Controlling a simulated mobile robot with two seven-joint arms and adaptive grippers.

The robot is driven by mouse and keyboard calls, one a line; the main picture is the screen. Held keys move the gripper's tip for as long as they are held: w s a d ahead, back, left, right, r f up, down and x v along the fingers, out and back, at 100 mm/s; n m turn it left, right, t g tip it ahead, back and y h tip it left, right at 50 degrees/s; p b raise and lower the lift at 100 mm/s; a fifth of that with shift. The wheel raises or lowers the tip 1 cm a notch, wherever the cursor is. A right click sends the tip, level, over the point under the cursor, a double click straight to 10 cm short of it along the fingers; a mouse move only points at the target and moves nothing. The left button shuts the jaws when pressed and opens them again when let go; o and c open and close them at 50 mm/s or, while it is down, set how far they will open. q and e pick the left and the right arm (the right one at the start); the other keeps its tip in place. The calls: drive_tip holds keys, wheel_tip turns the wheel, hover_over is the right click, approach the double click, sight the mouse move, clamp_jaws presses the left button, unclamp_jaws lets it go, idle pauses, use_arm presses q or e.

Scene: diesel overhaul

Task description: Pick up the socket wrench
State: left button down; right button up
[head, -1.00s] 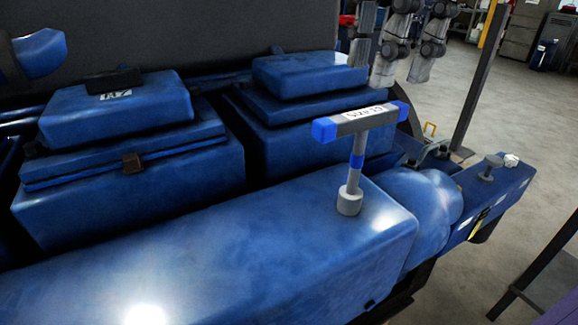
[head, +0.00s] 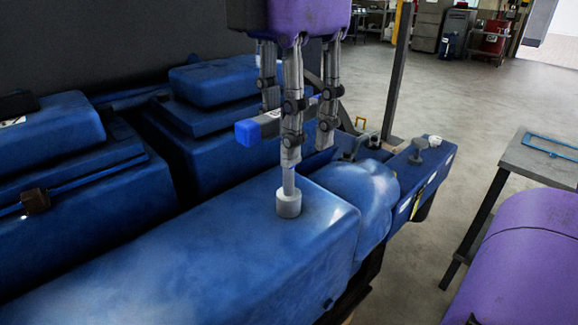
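The socket wrench is a T-shaped tool with a grey crossbar and blue ends. It stands upright on its round grey socket (head: 289,203) on top of the blue engine housing (head: 200,255). The blue left end of its crossbar (head: 248,132) shows in the head view; my fingers cover much of the rest. My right gripper (head: 303,138) hangs over the wrench from above, its long grey fingers pointing down on different sides of the crossbar. The fingers look straight and spread, so it appears open. Any contact with the bar cannot be made out. My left gripper is not in view.
Raised blue engine covers (head: 215,82) stand behind and left of the wrench. A dark post (head: 397,75) rises behind the engine's right end. A grey table (head: 535,165) stands at the right, with open floor between it and the engine.

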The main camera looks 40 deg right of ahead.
clamp_jaws()
drive_tip(key=shift+r, duration=0.1)
idle(0.4)
wheel_tip(320, 180, up, 18)
drive_tip(key=shift+p, duration=0.45)
drive_tip(key=c, duration=0.7)
unclamp_jaws()
clamp_jaws()
